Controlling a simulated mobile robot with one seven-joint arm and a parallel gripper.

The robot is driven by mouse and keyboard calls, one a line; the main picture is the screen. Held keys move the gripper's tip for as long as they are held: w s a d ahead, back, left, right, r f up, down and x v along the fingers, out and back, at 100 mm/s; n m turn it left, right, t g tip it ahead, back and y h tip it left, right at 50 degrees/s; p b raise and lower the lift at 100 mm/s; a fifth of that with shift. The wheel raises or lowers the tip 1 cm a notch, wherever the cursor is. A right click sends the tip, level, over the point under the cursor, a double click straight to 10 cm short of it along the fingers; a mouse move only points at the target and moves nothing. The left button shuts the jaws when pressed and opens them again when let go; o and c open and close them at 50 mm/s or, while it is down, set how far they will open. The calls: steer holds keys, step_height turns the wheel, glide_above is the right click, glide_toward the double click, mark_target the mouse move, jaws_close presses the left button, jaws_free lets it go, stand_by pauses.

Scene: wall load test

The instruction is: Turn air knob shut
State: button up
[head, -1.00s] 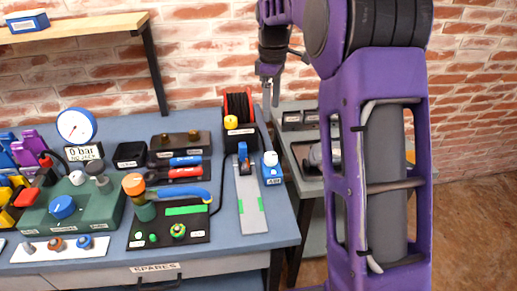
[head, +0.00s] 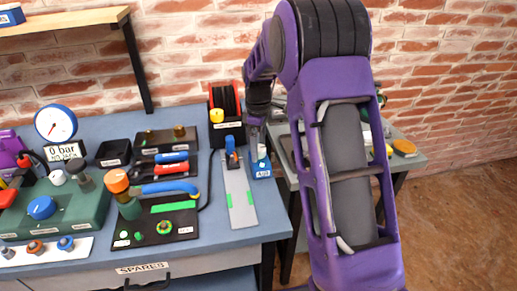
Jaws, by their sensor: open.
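The air valve is a small blue block (head: 261,170) with an "AIR" label, at the right end of the blue workbench. Its pale knob on top (head: 262,153) is partly covered by my gripper (head: 258,146). My gripper points down over the knob with open fingers, one on its left side. I cannot tell whether the fingers touch the knob or which way the knob is turned.
A black and red hose reel (head: 226,115) with a yellow knob stands just left of my gripper. A grey plate (head: 239,200) with a blue lever lies left of the valve. A gauge (head: 55,124) and "0 bar" sign stand farther left. A grey side table (head: 408,163) is at right.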

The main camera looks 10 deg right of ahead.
steer(key=shift+f, duration=0.25)
jaws_close()
stand_by(0.3)
